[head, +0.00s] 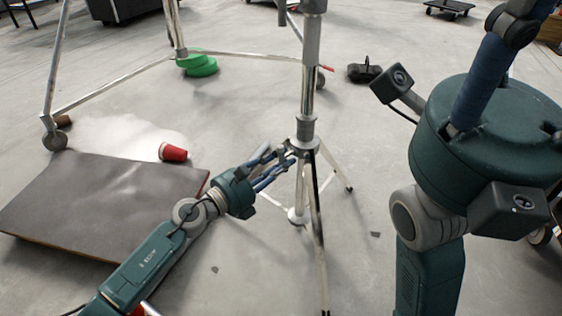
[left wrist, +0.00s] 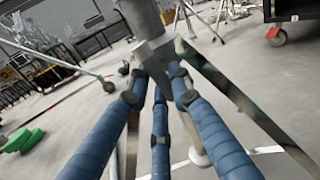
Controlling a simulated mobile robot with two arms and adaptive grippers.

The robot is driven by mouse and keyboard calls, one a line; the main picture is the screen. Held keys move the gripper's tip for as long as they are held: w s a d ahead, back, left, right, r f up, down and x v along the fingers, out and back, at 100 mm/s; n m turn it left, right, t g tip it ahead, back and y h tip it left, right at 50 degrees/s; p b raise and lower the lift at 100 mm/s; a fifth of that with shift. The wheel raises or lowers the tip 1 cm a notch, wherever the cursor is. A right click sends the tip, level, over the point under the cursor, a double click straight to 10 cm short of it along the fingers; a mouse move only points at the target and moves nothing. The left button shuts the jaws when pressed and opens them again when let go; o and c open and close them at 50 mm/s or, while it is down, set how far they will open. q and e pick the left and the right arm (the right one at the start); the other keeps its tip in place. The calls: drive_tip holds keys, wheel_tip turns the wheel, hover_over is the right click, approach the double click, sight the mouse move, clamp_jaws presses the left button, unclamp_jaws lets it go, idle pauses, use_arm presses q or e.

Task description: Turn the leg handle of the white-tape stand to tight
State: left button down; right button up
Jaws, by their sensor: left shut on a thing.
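The metal stand (head: 309,95) stands upright on splayed legs in the middle of the head view. Its leg collar (head: 305,140) is where the legs meet the column. My left gripper (head: 286,158) comes in from the left, shut at this collar. In the left wrist view its blue fingers (left wrist: 158,75) close around the grey part under the column (left wrist: 142,18). The leg handle is mostly hidden by the fingers, so its angle cannot be told. My right gripper (head: 488,80) shows partly, large at the right; its fingertips are out of view, away from the stand.
A grey-topped board (head: 105,205) lies on the floor at left, with a red cup (head: 173,152) beside it. Green discs (head: 198,65) lie by another metal frame (head: 115,85) behind. A black object (head: 364,70) lies behind the stand. Floor right of the stand is mostly clear.

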use_arm(q)
drive_tip(key=c, duration=1.5)
unclamp_jaws()
drive_tip(key=v, duration=1.2)
